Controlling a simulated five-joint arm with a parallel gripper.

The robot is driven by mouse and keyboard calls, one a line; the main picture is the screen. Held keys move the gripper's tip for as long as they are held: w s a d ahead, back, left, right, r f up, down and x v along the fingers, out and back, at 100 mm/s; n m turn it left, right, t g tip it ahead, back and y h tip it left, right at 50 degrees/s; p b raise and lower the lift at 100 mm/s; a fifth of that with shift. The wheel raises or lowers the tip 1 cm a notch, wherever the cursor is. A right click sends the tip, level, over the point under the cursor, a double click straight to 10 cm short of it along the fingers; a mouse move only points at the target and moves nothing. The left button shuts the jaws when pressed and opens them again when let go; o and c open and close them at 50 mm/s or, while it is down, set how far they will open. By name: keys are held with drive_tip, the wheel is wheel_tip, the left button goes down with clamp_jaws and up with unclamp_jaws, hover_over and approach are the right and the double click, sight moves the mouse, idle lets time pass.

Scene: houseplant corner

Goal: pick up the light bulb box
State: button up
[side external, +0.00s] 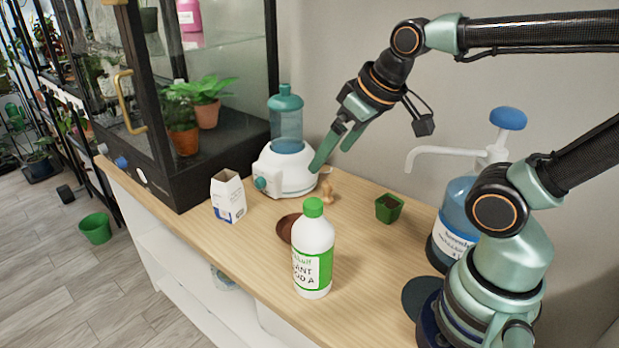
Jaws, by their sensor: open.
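The light bulb box (227,199), a small white carton with blue near its base, stands upright on the wooden counter (268,258), left of centre. My gripper (331,154) is open and empty, above the counter to the right of the box. Its fingers point down and left, with the left finger overlapping the edge of the white device with a blue tank (289,171). That device stands between the gripper and the box in the picture. I cannot tell whether the finger touches the device.
A green-capped bottle (313,245) stands in front, partly hiding a brown saucer (284,228). A small brown figure (326,188), a green pot (389,209) and a blue pump bottle (455,225) stand rightward. A glass cabinet (180,190) stands behind the box.

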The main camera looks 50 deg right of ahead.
sight(225, 183)
drive_tip(key=w+a+f+n+t, duration=0.1)
drive_tip(key=w+f+t, duration=0.1)
drive_tip(key=w, duration=0.6)
drive_tip(key=w+f+n+t, duration=0.1)
drive_tip(key=w+t, duration=0.2)
drive_tip(key=w, duration=0.5)
drive_tip(key=shift+w+a+f+n+t+y, duration=0.15)
drive_tip(key=shift+w+a+f+n+t, duration=0.4)
drive_tip(key=shift+w+f, duration=1.8)
drive_tip(key=shift+w+a+f+n+t+y, duration=0.15)
drive_tip(key=shift+w+f+t, duration=0.85)
drive_tip(key=shift+w+f, duration=1.4)
drive_tip(key=shift+w+a+f+n+t+y, duration=0.1)
drive_tip(key=shift+w+a+f+n+t, duration=0.45)
drive_tip(key=shift+w+f, duration=1.8)
drive_tip(key=shift+s+d+f, duration=0.3)
clamp_jaws()
